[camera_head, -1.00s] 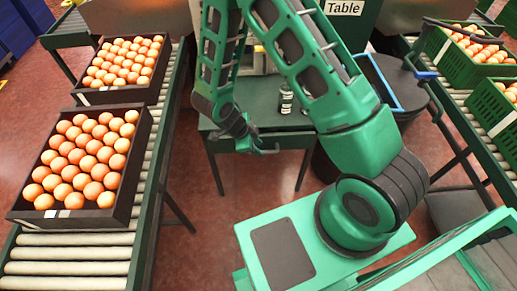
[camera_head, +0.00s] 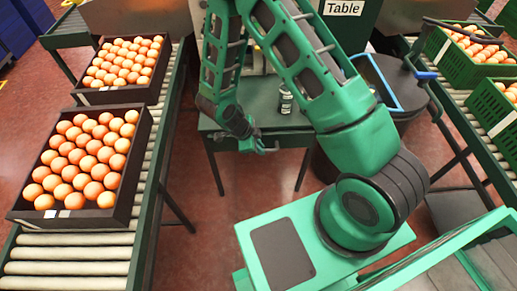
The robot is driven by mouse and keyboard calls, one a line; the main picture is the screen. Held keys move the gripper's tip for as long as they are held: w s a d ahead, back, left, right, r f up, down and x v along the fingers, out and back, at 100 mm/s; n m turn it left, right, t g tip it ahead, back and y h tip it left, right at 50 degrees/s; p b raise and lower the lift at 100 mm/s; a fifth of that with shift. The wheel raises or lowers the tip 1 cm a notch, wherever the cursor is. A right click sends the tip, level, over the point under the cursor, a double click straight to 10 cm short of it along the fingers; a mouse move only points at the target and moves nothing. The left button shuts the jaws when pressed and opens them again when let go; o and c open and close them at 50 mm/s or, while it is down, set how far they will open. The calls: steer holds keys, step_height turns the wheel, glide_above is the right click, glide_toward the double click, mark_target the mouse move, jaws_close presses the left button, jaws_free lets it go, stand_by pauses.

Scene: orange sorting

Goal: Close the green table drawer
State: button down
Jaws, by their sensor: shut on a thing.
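The green table (camera_head: 262,108) stands in the middle of the camera_head view, beyond my base. Its drawer front (camera_head: 288,141) is on the side facing me; it is dark and small, and how far out it stands is hard to tell. My gripper (camera_head: 259,149) is at this front, left of the table's middle. It is shut on the drawer at its front edge. The exact grip point is small and partly hidden by the gripper itself.
A small jar (camera_head: 286,101) stands on the table. Trays of oranges (camera_head: 130,190) lie on the left roller conveyor (camera_head: 75,255). Green crates (camera_head: 487,122) stand on the right. A dark bin with a blue rim (camera_head: 385,85) is right of the table. Red floor is free before it.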

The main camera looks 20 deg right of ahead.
steer(key=shift+w+d, duration=0.25)
steer(key=shift+w, duration=0.45)
steer(key=shift+w+d, duration=0.2)
steer(key=shift+w, duration=0.5)
steer(key=c, duration=1.8)
jaws_free()
steer(key=shift+o, duration=0.2)
steer(key=shift+s, duration=0.15)
steer(key=v, duration=1)
steer(key=shift+a+r, duration=0.2)
steer(key=shift+r, duration=0.15)
